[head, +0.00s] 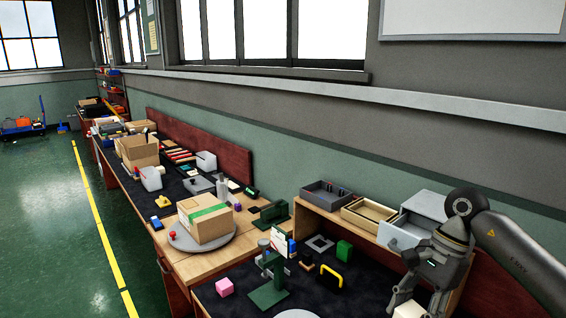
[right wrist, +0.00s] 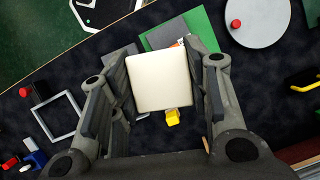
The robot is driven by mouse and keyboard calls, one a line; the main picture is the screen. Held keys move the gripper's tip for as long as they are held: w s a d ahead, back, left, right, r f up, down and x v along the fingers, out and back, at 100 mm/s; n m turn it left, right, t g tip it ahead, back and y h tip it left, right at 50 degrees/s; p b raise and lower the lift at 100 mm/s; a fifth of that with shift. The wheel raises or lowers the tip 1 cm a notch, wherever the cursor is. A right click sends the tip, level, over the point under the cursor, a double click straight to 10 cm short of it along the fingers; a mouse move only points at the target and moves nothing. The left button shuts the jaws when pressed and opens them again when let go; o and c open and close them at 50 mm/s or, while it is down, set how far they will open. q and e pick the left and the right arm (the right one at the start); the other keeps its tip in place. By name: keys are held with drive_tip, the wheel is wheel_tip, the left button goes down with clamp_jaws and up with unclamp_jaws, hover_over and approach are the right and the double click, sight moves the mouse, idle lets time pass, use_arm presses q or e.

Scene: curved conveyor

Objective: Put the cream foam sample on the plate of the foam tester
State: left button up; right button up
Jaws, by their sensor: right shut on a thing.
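The cream foam sample (right wrist: 160,80) is a pale block between the two fingers of my right gripper (right wrist: 160,88) in the right wrist view. The gripper is shut on it. In the head view my right gripper (head: 425,275) is at the lower right, with the sample (head: 408,309) below it, partly cut off by the frame edge. A green stand (head: 268,292) with an upright post is at the lower middle of the bench; I cannot tell surely whether it is the foam tester. The tester's plate is not clearly identifiable. My left gripper is not in view.
A pink cube (head: 225,287), a green cube (head: 344,250), a grey square frame (head: 320,243) and a yellow-handled item (head: 331,275) lie on the dark mat. Grey and wooden trays (head: 368,215) stand behind. A cardboard box (head: 205,219) sits on a round grey turntable at left.

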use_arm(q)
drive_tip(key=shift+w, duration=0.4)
use_arm(e)
drive_tip(key=s+a+f+n+g+h, duration=0.1)
drive_tip(key=s+a+f+n+h, duration=0.1)
drive_tip(key=s+n, duration=0.4)
drive_tip(key=s+a+f+n+g+h, duration=0.1)
drive_tip(key=s+a+f+n+h, duration=0.1)
drive_tip(key=s+n, duration=0.4)
drive_tip(key=shift+s+a+f+n, duration=0.3)
drive_tip(key=shift+s+a+f, duration=0.3)
drive_tip(key=shift+a+f, duration=0.35)
drive_tip(key=shift+d, duration=0.1)
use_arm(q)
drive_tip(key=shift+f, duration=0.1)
use_arm(e)
drive_tip(key=shift+f+g, duration=0.15)
drive_tip(key=shift+g, duration=0.15)
